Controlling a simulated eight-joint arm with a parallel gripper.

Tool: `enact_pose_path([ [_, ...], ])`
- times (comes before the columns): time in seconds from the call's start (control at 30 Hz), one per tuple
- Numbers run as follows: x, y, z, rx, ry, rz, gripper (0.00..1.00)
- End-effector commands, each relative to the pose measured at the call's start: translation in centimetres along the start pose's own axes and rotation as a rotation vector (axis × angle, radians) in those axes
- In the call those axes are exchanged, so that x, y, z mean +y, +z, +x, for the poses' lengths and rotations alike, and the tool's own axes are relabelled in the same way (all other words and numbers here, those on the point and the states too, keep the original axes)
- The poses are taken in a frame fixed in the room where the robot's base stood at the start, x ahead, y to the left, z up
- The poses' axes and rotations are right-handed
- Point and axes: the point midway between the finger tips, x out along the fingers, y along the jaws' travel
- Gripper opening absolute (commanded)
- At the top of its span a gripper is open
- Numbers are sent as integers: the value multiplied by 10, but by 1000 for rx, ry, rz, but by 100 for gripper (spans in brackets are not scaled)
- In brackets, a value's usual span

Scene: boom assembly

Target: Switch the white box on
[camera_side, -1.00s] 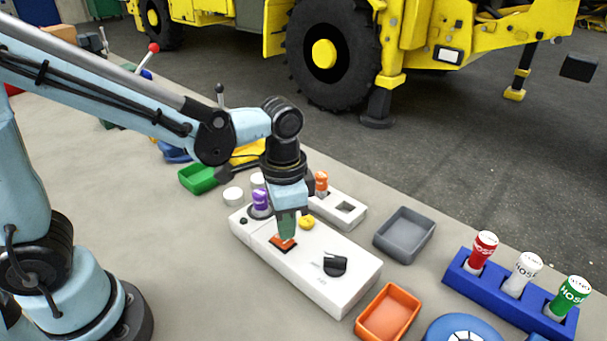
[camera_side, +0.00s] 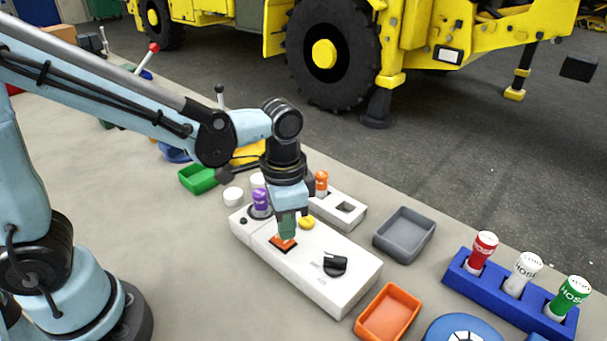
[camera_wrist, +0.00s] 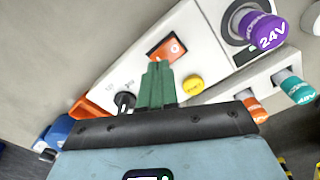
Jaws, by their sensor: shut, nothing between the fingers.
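The white box (camera_side: 322,282) lies on the table in the side view, and part of it shows in the wrist view (camera_wrist: 120,78). On its top are an orange-red rocker switch (camera_side: 281,245), a yellow button (camera_side: 306,222), a black knob (camera_side: 335,265) and a purple plug marked 24V (camera_wrist: 262,31). My gripper (camera_side: 288,236) points down with its green fingers shut and empty at the rocker switch. In the wrist view the fingertips (camera_wrist: 158,66) partly overlap the switch (camera_wrist: 170,47). I cannot tell whether they touch it.
A smaller white block with an orange plug (camera_side: 321,182) stands just behind the box. A grey tray (camera_side: 404,235) and an orange tray (camera_side: 388,313) are to the right. A blue rack (camera_side: 500,290) holds red, white and green hose plugs. Bare table lies left of the box.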

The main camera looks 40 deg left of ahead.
Motion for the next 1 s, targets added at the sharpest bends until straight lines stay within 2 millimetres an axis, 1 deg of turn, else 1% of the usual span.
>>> enact_pose_path([
  [1.0,0,0,17,0,0,0,0],
])
